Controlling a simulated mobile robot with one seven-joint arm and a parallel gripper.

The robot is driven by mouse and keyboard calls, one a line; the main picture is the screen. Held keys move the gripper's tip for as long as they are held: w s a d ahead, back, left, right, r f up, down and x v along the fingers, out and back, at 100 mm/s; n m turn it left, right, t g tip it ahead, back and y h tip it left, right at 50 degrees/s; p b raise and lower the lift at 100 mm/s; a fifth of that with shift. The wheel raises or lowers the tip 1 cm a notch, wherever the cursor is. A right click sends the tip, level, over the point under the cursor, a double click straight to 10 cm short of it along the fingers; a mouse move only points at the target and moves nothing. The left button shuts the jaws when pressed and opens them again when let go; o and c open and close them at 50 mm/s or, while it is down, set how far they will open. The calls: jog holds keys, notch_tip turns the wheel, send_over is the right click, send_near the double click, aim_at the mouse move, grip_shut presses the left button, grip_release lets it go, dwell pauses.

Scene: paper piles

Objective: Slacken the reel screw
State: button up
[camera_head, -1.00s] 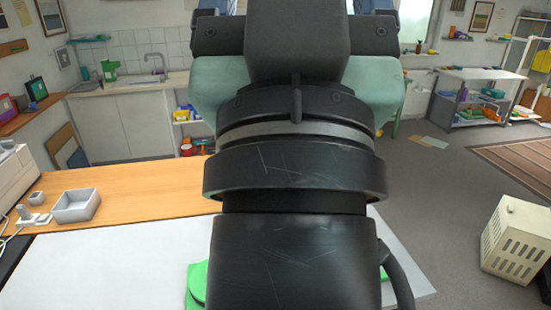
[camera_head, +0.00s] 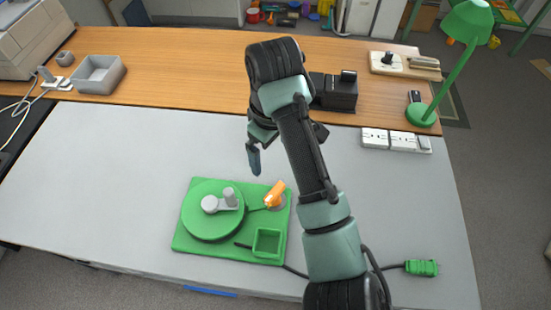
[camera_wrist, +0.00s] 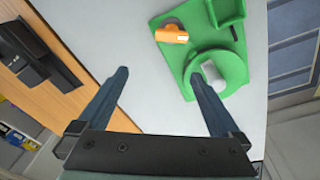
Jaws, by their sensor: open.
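A green board (camera_head: 185,240) lies on the white worktop with a round green reel (camera_head: 205,225) on it. A grey crank with a knob (camera_head: 228,198) sits on top of the reel. An orange handle-like piece (camera_head: 274,194), perhaps the screw, sits on a grey base at the board's right. Both the reel (camera_wrist: 228,72) and the orange piece (camera_wrist: 172,34) show in the wrist view. My gripper (camera_wrist: 158,75) is open and empty. Its right finger overlaps the reel's edge in the wrist view. In the head view it hangs above and behind the board; my arm hides part of it.
The board has a square open bin (camera_head: 268,242). A cord runs to a green plug (camera_head: 421,267). A power strip (camera_head: 396,140), a green lamp (camera_head: 422,115), a black box (camera_head: 335,92) and a grey tray (camera_head: 98,74) stand farther back. The worktop left of the board is clear.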

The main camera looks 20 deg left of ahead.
aim_at(274, 191)
jog(key=shift+g+h, duration=0.4)
jog(key=shift+g, duration=0.1)
jog(key=f, duration=0.4)
jog(key=s+d+f+b, duration=0.1)
jog(key=f, duration=0.9)
jog(key=shift+s+d+f+b, duration=0.2)
jog(key=shift+s+b, duration=0.1)
